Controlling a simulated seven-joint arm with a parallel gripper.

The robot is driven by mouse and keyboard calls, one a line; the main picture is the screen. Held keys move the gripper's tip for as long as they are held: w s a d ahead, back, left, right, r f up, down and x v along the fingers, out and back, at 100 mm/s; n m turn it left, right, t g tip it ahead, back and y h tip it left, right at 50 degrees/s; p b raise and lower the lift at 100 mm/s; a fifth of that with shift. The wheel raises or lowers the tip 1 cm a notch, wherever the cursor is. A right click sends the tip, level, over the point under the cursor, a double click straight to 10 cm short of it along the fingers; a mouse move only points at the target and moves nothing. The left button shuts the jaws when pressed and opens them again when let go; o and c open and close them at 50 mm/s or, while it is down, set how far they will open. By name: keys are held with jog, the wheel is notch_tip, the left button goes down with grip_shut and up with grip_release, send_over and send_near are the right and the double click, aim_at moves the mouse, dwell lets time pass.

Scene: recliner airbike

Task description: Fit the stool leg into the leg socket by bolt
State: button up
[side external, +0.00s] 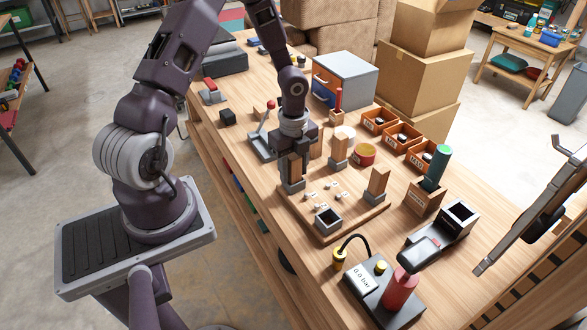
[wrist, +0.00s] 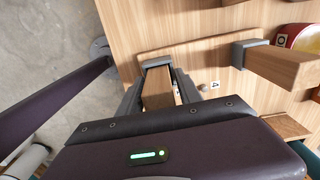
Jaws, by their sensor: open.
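A square wooden stool leg (wrist: 159,88) stands upright at a grey leg socket (side external: 291,187) on the wooden seat board (side external: 352,222). My gripper (side external: 293,168) is open around this leg, a finger on each side, near the board's left corner. The wrist view shows the leg between the fingers, its end at the grey socket collar (wrist: 156,62). Two other legs stand in sockets, one at the back (side external: 338,148) and one at the right (side external: 377,184). The front socket (side external: 328,219) is empty. Small numbered white tags (side external: 311,197) lie mid-board; bolt details are too small to tell.
Wooden bins (side external: 402,136) line the bench's right side. A green cylinder (side external: 437,166) stands in a wooden block. A grey-blue drawer box (side external: 345,78) stands behind.

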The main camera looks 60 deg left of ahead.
jog(key=shift+r, duration=1)
jog(key=o, duration=0.6)
notch_tip(320, 180, up, 7)
jog(key=shift+r, duration=0.1)
jog(key=s+d+r+n+t+y, duration=0.1)
jog(key=s+d+r+n, duration=0.25)
jog(key=r, duration=0.35)
jog(key=s+d+r+n+t+y, duration=0.1)
jog(key=s+d+r+n+y, duration=0.15)
jog(key=r+n, duration=0.35)
jog(key=s+d+r+n+t+h, duration=0.1)
jog(key=s+d+r+n, duration=0.1)
jog(key=s, duration=0.1)
jog(key=s+d+r+n+t+h, duration=0.1)
jog(key=s+d+r+n, duration=0.1)
jog(key=s+d+n, duration=0.1)
jog(key=s+d+r+n+t+h, duration=0.1)
jog(key=s+d+r+n, duration=0.1)
jog(key=s, duration=0.3)
jog(key=shift+d+r+n+t+h, duration=0.25)
jog(key=shift+d+r+n+t, duration=0.1)
jog(key=shift+r+n, duration=0.1)
